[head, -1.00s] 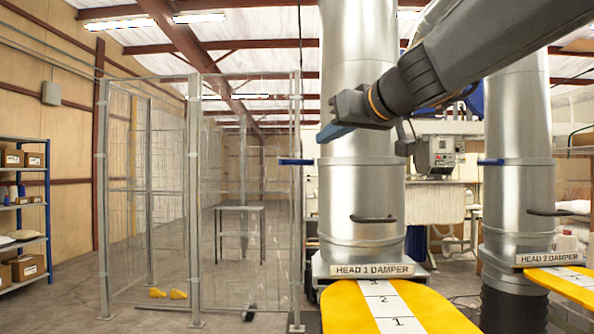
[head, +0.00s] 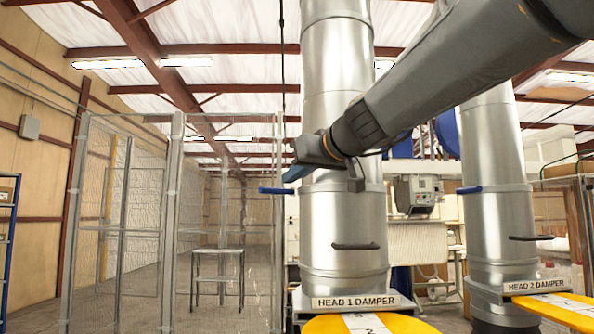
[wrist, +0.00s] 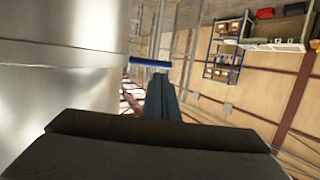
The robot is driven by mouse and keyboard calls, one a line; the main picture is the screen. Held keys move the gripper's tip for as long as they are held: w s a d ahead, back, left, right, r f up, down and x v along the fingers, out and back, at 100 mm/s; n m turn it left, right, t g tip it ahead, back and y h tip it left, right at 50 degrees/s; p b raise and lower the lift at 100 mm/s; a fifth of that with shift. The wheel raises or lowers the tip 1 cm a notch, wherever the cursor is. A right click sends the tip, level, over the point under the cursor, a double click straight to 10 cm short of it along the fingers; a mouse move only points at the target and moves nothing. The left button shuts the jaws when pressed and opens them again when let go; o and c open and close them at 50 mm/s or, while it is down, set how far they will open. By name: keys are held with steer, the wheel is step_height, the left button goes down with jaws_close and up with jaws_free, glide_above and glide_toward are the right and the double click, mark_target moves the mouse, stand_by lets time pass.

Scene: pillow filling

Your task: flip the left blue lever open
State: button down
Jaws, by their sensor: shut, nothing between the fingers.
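The left blue lever (head: 275,190) sticks out level to the left from the HEAD 1 DAMPER duct (head: 345,225). It also shows in the wrist view (wrist: 150,64), just beyond my fingertips. My gripper (head: 291,175) is shut and empty, its blue-grey fingers pointing down and left, just above and right of the lever's free length. In the wrist view the closed fingers (wrist: 162,85) reach toward the lever. I cannot tell whether they touch it. The right blue lever (head: 469,189) sits on the HEAD 2 DAMPER duct (head: 497,180).
Dark handles (head: 354,246) curve out lower on the ducts. Yellow numbered plates (head: 400,325) lie at their bases. A shelf (wrist: 228,50) shows in the wrist view.

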mark_target(272, 190)
steer(key=p+x, duration=0.2)
steer(key=x, duration=0.5)
steer(key=shift+w+a+p, duration=0.2)
steer(key=shift+w+p, duration=0.15)
steer(key=shift+w+d+p, duration=0.1)
steer(key=shift+p, duration=0.2)
